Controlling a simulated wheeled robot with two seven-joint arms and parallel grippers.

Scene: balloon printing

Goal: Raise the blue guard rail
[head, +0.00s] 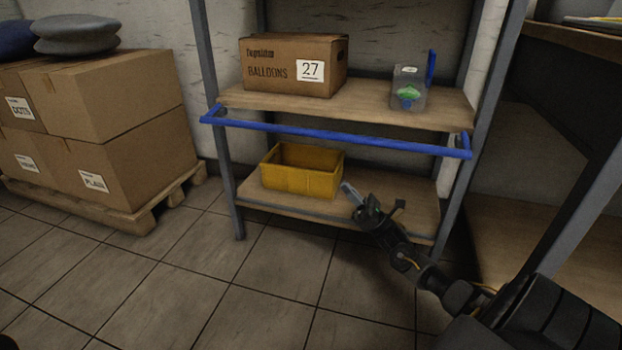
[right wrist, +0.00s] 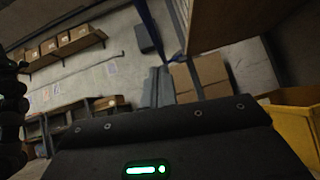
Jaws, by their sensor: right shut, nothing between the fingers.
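The blue guard rail (head: 330,135) runs across the front of the metal shelf rack, just below the front edge of the upper wooden shelf (head: 365,107). Its two short end arms reach back to the uprights. My right gripper (head: 347,188) is shut and empty below the rail, in front of the lower shelf and just right of the yellow bin (head: 298,181). It is apart from the rail. In the right wrist view its grey fingers (right wrist: 158,86) point away from the camera, and the yellow bin (right wrist: 299,122) is at the right. My left gripper is not in view.
A balloon carton (head: 292,66) marked 27 and a clear container (head: 408,90) with something green stand on the upper shelf. Stacked cartons (head: 117,97) sit on a pallet (head: 150,213) at left. The tiled floor before the rack is clear. Another shelf unit (head: 570,215) stands at right.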

